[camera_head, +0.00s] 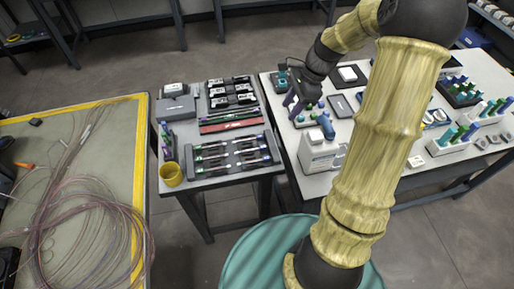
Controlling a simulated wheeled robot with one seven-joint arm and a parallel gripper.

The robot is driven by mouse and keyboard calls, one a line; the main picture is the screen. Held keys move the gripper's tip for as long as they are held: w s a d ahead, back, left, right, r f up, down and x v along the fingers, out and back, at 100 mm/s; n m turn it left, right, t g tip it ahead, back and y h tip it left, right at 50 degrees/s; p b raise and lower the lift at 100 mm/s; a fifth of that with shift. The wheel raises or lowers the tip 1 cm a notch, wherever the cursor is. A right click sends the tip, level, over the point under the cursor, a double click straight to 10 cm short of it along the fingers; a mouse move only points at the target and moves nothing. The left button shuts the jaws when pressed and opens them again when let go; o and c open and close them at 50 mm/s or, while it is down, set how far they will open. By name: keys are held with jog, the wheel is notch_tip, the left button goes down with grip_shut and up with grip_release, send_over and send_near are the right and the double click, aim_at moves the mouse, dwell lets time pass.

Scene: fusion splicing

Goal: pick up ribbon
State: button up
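Long, thin pinkish strands lie in a loose coil (85,225) on the left table, with straighter lengths running up to its far edge. I cannot tell for sure which of these is the ribbon.
A white box-shaped device (321,150) stands below my gripper on the right table, which also holds racks of blue and green tubes (458,137).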

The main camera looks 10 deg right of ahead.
dwell(0.3)
send_over(265, 146)
jog(key=d, duration=0.3)
notch_tip(265, 146, down, 11)
jog(key=shift+a+f, duration=0.15)
jog(key=x, duration=0.5)
jog(key=shift+a, duration=0.15)
jog(key=c, duration=0.9)
